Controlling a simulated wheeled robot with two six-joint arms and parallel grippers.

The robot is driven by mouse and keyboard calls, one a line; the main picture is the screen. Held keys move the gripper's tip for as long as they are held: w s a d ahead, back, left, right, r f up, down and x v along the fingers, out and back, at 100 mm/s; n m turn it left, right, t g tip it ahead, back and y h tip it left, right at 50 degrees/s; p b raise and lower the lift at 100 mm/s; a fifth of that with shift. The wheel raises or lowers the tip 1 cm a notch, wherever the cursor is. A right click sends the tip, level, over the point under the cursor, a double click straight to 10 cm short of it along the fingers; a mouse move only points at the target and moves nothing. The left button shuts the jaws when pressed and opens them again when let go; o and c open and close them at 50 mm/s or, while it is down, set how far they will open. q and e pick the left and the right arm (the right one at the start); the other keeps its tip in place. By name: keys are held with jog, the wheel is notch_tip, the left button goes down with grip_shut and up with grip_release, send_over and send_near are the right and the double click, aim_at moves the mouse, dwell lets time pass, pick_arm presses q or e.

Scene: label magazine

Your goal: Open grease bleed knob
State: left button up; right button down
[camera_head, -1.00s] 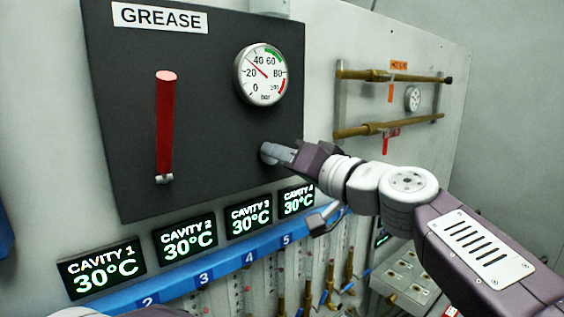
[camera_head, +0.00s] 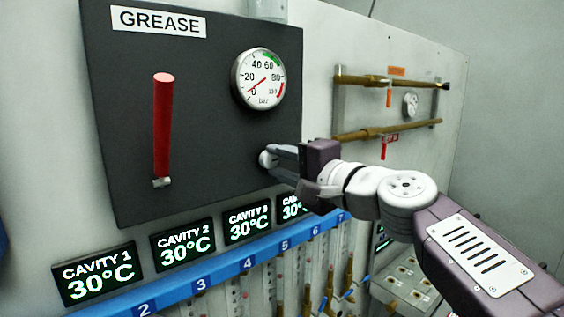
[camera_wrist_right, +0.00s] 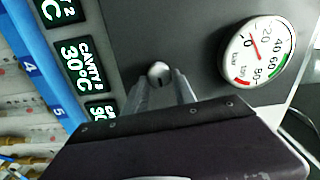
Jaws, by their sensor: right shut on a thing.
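The grease bleed knob (camera_head: 266,157) is a small light grey knob low on the right of the dark grease panel (camera_head: 210,110). My right gripper (camera_head: 272,158) is at the knob, its fingers shut on it. In the right wrist view the knob (camera_wrist_right: 158,70) shows between the two fingertips, and the gripper (camera_wrist_right: 160,82) hides part of it. The round pressure gauge (camera_head: 259,79) sits above the knob; its red needle points near 0. My left gripper is not in view.
A red lever (camera_head: 164,125) hangs on the left of the panel. Cavity displays (camera_head: 183,245) reading 30°C line the wall below, above a blue numbered rail (camera_head: 215,276). Brass pipes (camera_head: 390,130) with red and orange tags are on the wall at right.

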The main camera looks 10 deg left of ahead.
jog(key=shift+m, duration=0.6)
jog(key=c, duration=1)
grip_release()
jog(key=shift+a, duration=0.1)
jog(key=shift+c, duration=0.2)
jog(key=shift+w+a, duration=0.1)
jog(key=shift+a, duration=0.2)
jog(key=shift+d, duration=0.35)
pick_arm(q)
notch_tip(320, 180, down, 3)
jog(key=b, duration=0.3)
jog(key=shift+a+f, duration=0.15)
pick_arm(e)
jog(key=v, duration=0.8)
jog(key=shift+s, duration=0.35)
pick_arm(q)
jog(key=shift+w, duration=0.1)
